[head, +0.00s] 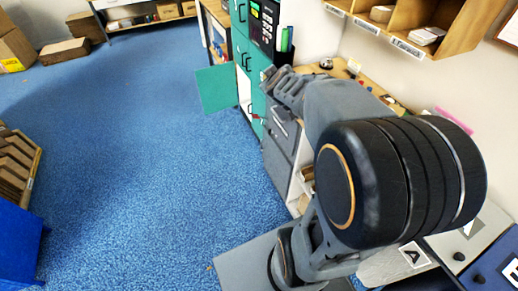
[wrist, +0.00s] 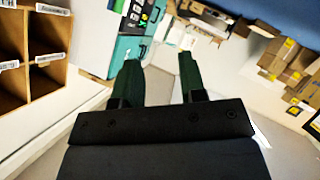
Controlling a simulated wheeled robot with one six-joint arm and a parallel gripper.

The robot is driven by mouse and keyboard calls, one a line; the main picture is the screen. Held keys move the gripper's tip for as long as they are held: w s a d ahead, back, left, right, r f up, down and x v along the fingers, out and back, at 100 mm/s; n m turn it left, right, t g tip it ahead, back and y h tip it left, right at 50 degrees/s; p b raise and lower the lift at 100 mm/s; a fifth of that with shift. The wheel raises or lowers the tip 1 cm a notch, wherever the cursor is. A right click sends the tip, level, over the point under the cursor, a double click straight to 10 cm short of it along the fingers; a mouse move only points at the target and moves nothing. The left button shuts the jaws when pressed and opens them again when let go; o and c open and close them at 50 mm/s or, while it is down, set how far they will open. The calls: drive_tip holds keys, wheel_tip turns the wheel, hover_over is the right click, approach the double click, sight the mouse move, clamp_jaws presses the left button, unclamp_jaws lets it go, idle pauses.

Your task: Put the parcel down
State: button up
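My gripper (wrist: 160,62) shows in the wrist view with its two dark green fingers apart and nothing held between them. In the head view my arm covers much of the right side, and I cannot make out the fingers there. Brown cartons (wrist: 292,62) show at the right of the wrist view, well away from the fingers. In the head view a carton (head: 65,52) lies on the floor at the far left, beside a larger carton (head: 14,48) at the left edge. I cannot tell which of these, if any, is the parcel.
Teal lockers (head: 240,40) stand at the top middle with one door (head: 215,88) swung open over the floor. Wooden pigeonholes (head: 415,20) hang on the right wall. A blue bin (head: 18,245) and a rack (head: 18,165) stand at the left. The blue floor between is clear.

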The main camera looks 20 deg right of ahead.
drive_tip(key=s+a+f+g+y, duration=0.25)
drive_tip(key=s+a+y, duration=0.35)
drive_tip(key=s+a, duration=0.5)
drive_tip(key=s+a+f+m+g, duration=0.1)
drive_tip(key=s+g, duration=0.1)
drive_tip(key=s, duration=0.2)
drive_tip(key=s+a+f+m+g+h, duration=0.1)
drive_tip(key=s+a+g, duration=0.1)
drive_tip(key=s+g, duration=0.1)
drive_tip(key=shift+s+a+f+m, duration=0.25)
drive_tip(key=shift+s+a+m, duration=0.05)
drive_tip(key=shift+s, duration=0.2)
drive_tip(key=shift+a, duration=0.1)
